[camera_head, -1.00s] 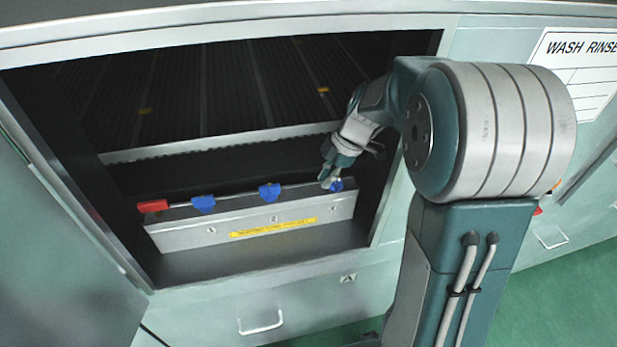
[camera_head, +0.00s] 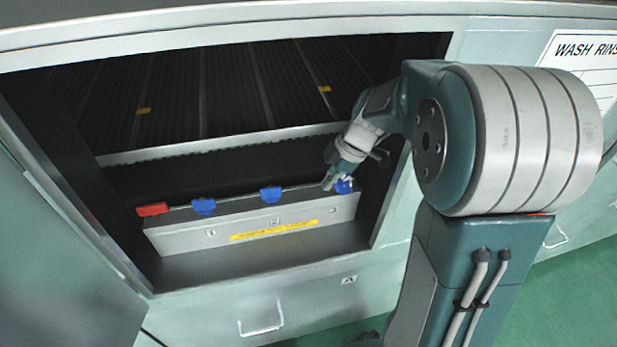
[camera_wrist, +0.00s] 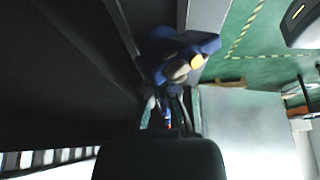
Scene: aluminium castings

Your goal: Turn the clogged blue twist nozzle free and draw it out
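Three blue twist nozzles sit along the top edge of a grey metal bar: a left one (camera_head: 204,207), a middle one (camera_head: 271,194) and a right one (camera_head: 344,187). My gripper (camera_head: 330,182) is at the right nozzle, its fingers overlapping the nozzle's left side in the head view. In the wrist view a blue nozzle (camera_wrist: 207,42) with a yellow spot lies just beyond the fingertips (camera_wrist: 174,70). The fingertips overlap it there. I cannot tell whether they grip it or only stand beside it. Which nozzle is clogged does not show.
A red block (camera_head: 152,210) sits at the bar's left end. The bar (camera_head: 250,226) carries a yellow label and stands inside a dark washer cabinet. The cabinet's right side wall (camera_head: 393,188) is close to my gripper. An open door (camera_head: 60,260) stands at the left.

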